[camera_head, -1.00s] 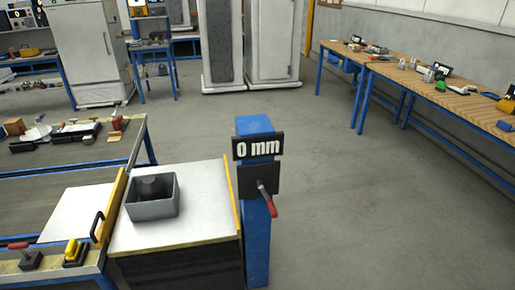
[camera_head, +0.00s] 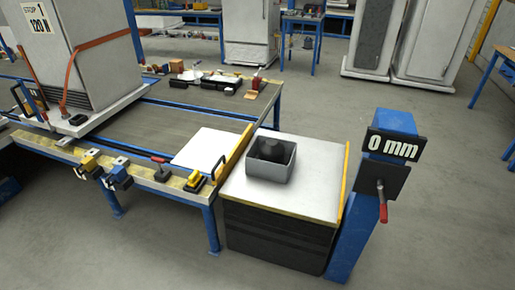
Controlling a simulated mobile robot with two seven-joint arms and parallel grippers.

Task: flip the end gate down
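The end gate (camera_head: 237,150) appears to be the narrow yellow panel standing upright between the long blue-framed table and the white-topped lift table. A black handle (camera_head: 218,169) stands near the panel's front end. Neither of my grippers shows in the head view.
A grey box (camera_head: 271,169) with a dark object inside sits on the white lift top (camera_head: 318,181). A blue post (camera_head: 355,240) with a "0 mm" sign and red-handled lever (camera_head: 383,204) stands to its right. A strapped cabinet (camera_head: 80,50) stands on the blue-framed table (camera_head: 213,228).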

